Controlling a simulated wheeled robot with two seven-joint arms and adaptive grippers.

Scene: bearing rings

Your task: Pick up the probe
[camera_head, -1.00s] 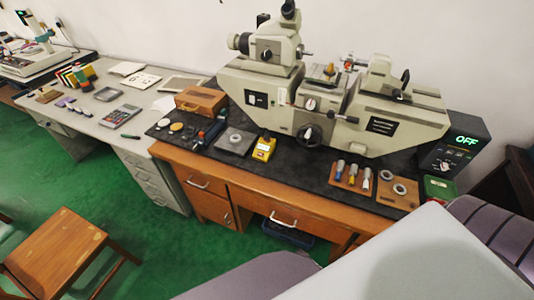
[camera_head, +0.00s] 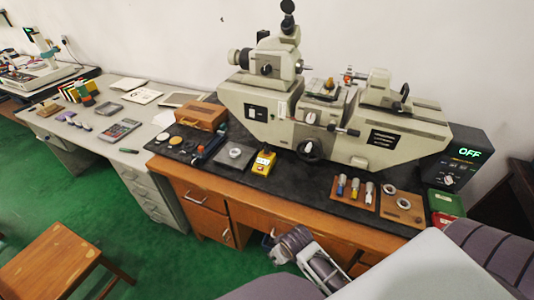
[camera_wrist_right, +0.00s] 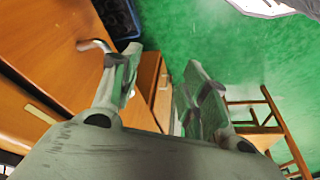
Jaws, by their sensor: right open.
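Three small slim pieces with metal tops and coloured lower ends lie in a row on a wooden board (camera_head: 341,202) at the right of the desk: a blue one (camera_head: 341,184), a yellow one (camera_head: 355,187) and a red one (camera_head: 369,191). I cannot tell which is the probe. My right gripper (camera_head: 273,246) is in front of the desk drawers, below the desktop and well apart from these pieces. In the right wrist view the gripper (camera_wrist_right: 161,60) is open and empty, with green floor and a drawer front beyond it. My left gripper is out of view.
A large measuring machine (camera_head: 330,120) fills the back of the black desktop. A yellow device (camera_head: 263,163), a grey plate (camera_head: 235,156) and a second board with rings (camera_head: 400,207) lie along the front. A wooden stool (camera_head: 50,265) stands at lower left.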

